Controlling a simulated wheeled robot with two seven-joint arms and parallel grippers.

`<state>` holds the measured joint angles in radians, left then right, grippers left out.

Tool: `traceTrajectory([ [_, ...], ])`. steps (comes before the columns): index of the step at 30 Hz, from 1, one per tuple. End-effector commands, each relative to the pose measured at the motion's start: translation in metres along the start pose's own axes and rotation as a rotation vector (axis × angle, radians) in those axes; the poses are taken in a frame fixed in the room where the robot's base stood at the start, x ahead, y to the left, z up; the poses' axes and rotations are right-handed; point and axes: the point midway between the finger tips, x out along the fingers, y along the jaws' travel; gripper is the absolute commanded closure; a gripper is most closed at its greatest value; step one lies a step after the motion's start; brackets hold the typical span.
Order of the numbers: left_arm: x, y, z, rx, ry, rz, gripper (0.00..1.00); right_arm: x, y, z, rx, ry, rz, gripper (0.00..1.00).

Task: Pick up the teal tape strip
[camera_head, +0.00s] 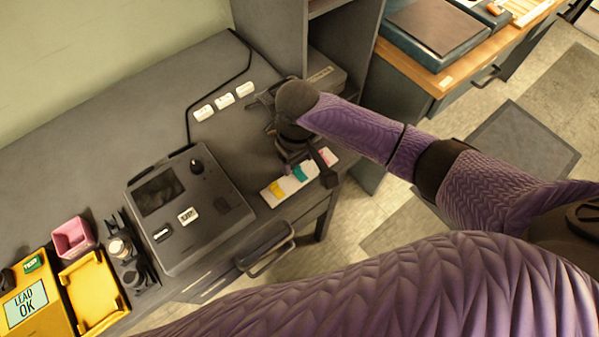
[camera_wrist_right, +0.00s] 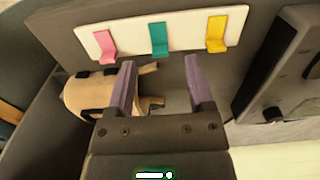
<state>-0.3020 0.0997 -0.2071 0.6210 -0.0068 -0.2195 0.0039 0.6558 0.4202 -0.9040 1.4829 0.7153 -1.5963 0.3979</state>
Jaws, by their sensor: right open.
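The teal tape strip (camera_head: 300,173) is on a white holder (camera_head: 267,196) at the desk's front right, between a yellow strip (camera_head: 278,190) and a pink strip (camera_head: 324,155). In the right wrist view the teal strip (camera_wrist_right: 159,40) is in the middle of the white holder (camera_wrist_right: 130,27), with the pink strip (camera_wrist_right: 107,47) to its left and the yellow strip (camera_wrist_right: 216,33) to its right. My right gripper (camera_wrist_right: 160,63) is open and empty, its two fingers pointing toward the holder, the teal strip roughly centred between them and apart from them. My left gripper is not in view.
A dark grey console (camera_head: 215,222) stands left of the holder. Several white blocks (camera_head: 225,101) sit behind. A pink box (camera_head: 72,238), a yellow tray (camera_head: 93,290) and a "LEAD OK" device (camera_head: 28,303) are at far left. A grey cabinet (camera_head: 270,40) rises behind my right arm.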

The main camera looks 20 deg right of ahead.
Motion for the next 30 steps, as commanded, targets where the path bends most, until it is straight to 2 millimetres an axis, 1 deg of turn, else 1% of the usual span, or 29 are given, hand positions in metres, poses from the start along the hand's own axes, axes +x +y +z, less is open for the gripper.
traceTrajectory([
  [1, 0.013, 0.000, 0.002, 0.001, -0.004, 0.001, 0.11, 0.017, 0.001, -0.003, 0.001, -0.002, 0.000, 0.32],
  [4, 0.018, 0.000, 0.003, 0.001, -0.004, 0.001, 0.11, 0.030, 0.001, -0.002, 0.001, 0.000, 0.000, 0.32],
  [6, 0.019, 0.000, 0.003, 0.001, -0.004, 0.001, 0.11, 0.033, 0.001, -0.002, 0.001, 0.000, 0.001, 0.32],
  [11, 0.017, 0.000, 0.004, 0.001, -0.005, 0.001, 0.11, 0.031, 0.001, -0.002, 0.001, 0.002, 0.001, 0.32],
  [12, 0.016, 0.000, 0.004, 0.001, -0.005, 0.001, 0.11, 0.031, 0.001, -0.002, 0.001, 0.002, 0.001, 0.34],
  [17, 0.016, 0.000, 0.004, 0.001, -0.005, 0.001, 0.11, 0.031, 0.001, -0.002, 0.000, 0.003, 0.000, 0.68],
  [18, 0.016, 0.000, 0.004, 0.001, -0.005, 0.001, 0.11, 0.031, 0.001, -0.002, 0.000, 0.003, 0.000, 0.77],
  [20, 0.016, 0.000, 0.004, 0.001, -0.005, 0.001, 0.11, 0.031, 0.001, -0.002, 0.000, 0.003, 0.000, 0.90],
  [21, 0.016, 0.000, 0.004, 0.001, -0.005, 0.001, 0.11, 0.031, 0.001, -0.002, 0.000, 0.003, 0.000, 0.98],
  [22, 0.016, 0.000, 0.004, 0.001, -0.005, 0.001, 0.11, 0.031, 0.001, -0.002, 0.000, 0.003, 0.000, 1.00],
  [30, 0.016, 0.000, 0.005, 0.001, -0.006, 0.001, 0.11, 0.031, 0.001, -0.002, 0.000, 0.003, 0.000, 1.00],
])
